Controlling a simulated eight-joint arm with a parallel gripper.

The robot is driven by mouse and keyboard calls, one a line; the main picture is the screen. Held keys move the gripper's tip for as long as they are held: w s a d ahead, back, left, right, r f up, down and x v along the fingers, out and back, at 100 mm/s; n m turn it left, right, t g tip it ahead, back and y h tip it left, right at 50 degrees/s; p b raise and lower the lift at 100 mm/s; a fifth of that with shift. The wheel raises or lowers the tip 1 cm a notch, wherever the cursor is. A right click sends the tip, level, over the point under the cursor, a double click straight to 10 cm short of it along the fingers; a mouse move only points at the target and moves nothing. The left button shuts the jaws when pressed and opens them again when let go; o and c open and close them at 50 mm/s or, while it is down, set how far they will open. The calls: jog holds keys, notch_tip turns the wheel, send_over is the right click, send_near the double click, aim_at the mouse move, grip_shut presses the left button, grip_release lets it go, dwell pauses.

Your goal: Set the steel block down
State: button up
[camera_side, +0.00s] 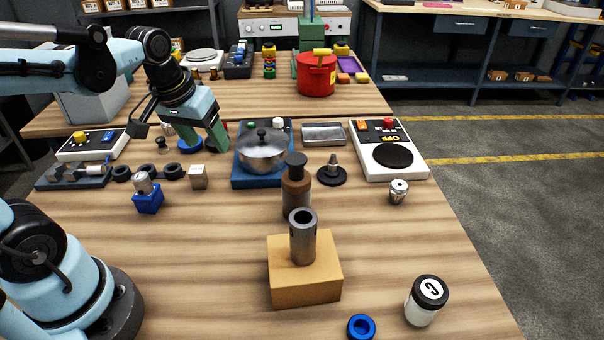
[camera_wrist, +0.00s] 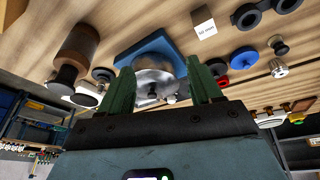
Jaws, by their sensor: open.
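A small pale grey cube (camera_side: 198,177), which looks like the steel block, rests on the bare wood table (camera_side: 215,260). In the wrist view the cube (camera_wrist: 204,22) bears a "50 mm" mark and lies beyond the fingers, apart from them. My gripper (camera_side: 218,140) is above the table, behind the cube in the side view. In the wrist view its green fingers (camera_wrist: 160,68) are spread, with nothing held between them. The lidded steel pot (camera_wrist: 158,82) shows through the gap, farther off.
The pot (camera_side: 262,148) sits on a blue base (camera_side: 240,180) right of the cube. A blue vise-like holder (camera_side: 148,202) and dark rings (camera_side: 172,171) stand to its left. A brown bottle (camera_side: 297,195) and steel tube (camera_side: 303,240) stand nearer the front.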

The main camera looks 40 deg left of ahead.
jog(key=s+d+m+t, duration=0.1)
jog(key=d+m+t, duration=0.2)
jog(key=d, duration=0.3)
jog(key=shift+s+d+f+m+h, duration=0.25)
jog(key=shift+s+m+h, duration=0.15)
jog(key=shift+m, duration=0.2)
jog(key=shift+a, duration=0.1)
dwell(0.5)
